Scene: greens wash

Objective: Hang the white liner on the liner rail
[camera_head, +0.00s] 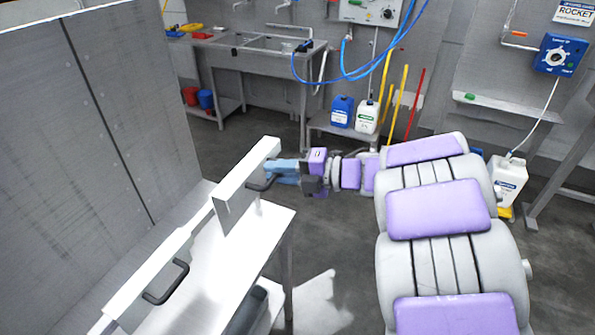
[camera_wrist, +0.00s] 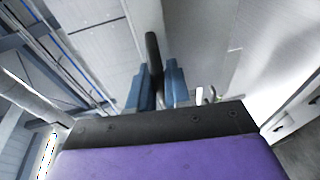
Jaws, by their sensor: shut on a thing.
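A white panel (camera_head: 238,188), which looks like the white liner, stands on edge above the white bench, with a black handle (camera_head: 262,184) on its right side. My gripper (camera_head: 275,172) has blue fingers and is shut on this handle. In the wrist view the two blue fingers (camera_wrist: 156,85) lie on either side of the black handle (camera_wrist: 153,52). The panel's pale edge shows behind the handle (camera_wrist: 147,16). I cannot tell whether the panel touches the bench. I cannot make out a liner rail for sure.
A long white piece (camera_head: 150,268) with its own black handle (camera_head: 168,284) runs along the white bench (camera_head: 215,262). A tall grey wall panel (camera_head: 120,110) rises at left. A sink table (camera_head: 258,60) and two jugs (camera_head: 355,115) stand behind.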

